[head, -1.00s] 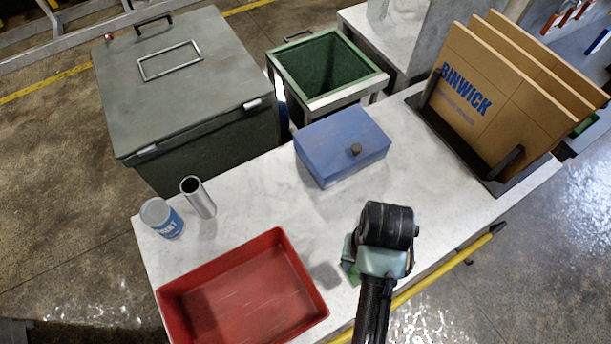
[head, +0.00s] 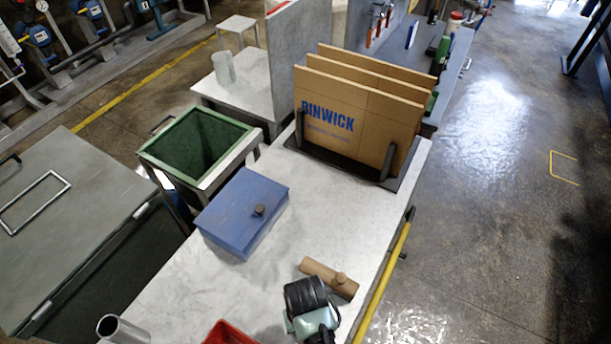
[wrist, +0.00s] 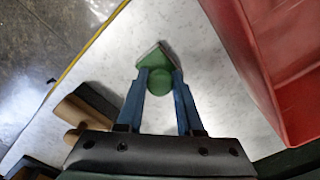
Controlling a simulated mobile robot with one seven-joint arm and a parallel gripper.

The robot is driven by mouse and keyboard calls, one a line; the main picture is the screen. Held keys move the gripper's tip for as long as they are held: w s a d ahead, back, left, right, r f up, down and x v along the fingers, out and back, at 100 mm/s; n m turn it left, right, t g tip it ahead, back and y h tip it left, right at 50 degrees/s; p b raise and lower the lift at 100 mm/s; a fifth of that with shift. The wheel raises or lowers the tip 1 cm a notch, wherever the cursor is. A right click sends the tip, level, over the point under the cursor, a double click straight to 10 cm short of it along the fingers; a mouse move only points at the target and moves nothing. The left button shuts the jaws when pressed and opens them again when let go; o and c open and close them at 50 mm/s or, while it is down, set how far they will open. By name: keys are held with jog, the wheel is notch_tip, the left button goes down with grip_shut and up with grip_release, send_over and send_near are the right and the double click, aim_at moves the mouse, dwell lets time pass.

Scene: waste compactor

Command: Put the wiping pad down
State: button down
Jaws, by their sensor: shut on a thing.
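The wiping pad is a green, angular piece with a round green grip (wrist: 161,82), in the middle of the wrist view. My gripper's (wrist: 160,88) two blue fingers are shut on the grip from both sides. The pad is over the pale worktop (head: 330,215); I cannot tell whether it touches it. In the head view my wrist is at the bottom edge, and the fingers and pad are hidden.
A red tray (wrist: 285,70) is on the other side. A blue box (head: 243,212), a metal cylinder (head: 122,330) and a rack of cardboard sheets (head: 350,120) stand on the worktop. Bare worktop lies between box and rack.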

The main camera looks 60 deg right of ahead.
jog(key=shift+f, duration=0.2)
jog(key=c, duration=0.5)
grip_release()
jog(key=shift+c, duration=0.2)
jog(key=shift+r, duration=0.15)
notch_tip(320, 180, up, 12)
jog(key=shift+w+r, duration=0.1)
